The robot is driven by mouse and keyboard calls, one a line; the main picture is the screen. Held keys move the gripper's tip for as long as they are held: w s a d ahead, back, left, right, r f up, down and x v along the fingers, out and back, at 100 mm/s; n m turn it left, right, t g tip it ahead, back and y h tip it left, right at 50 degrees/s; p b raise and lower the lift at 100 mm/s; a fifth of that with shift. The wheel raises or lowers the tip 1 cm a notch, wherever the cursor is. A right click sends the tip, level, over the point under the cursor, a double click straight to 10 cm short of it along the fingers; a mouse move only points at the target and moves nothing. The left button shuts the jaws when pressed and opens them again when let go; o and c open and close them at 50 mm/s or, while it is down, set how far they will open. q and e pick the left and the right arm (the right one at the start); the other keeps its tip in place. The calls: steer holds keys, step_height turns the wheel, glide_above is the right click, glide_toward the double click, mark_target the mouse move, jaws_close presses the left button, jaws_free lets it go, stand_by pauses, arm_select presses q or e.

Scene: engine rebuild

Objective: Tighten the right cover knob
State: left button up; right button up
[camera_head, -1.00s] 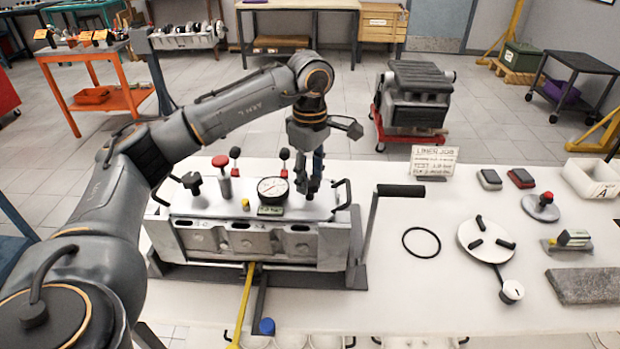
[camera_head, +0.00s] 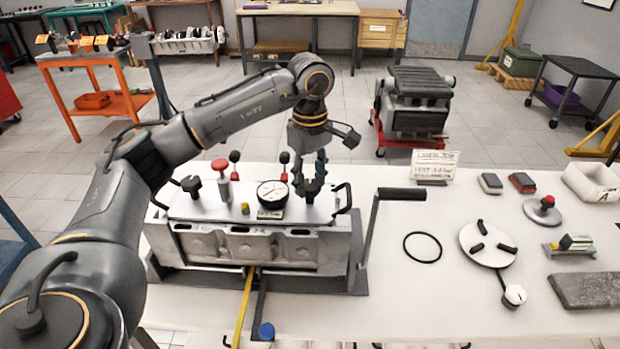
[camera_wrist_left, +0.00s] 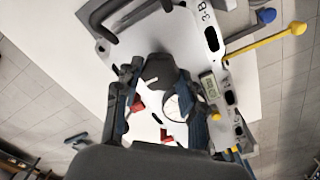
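The right cover knob (camera_head: 313,188) is a black lobed knob at the right end of the silver engine cover (camera_head: 232,208). My left gripper (camera_head: 310,176) points down over it, with its fingers apart on either side. In the left wrist view the dark knob (camera_wrist_left: 162,72), with a small white mark, shows between the two fingers (camera_wrist_left: 160,100). Whether the fingers press on the knob cannot be told. The matching left cover knob (camera_head: 192,185) stands at the cover's other end. My right gripper is not in view.
A black crank handle (camera_head: 400,194) rises to the right. A black ring (camera_head: 422,247) and a white disc (camera_head: 488,242) lie on the table, with bare tabletop around them.

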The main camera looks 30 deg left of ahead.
mark_target(310, 184)
arm_select(q)
steer(key=o, duration=0.4)
steer(key=shift+o, duration=0.2)
step_height(310, 184, up, 12)
stand_by(0.4)
stand_by(0.5)
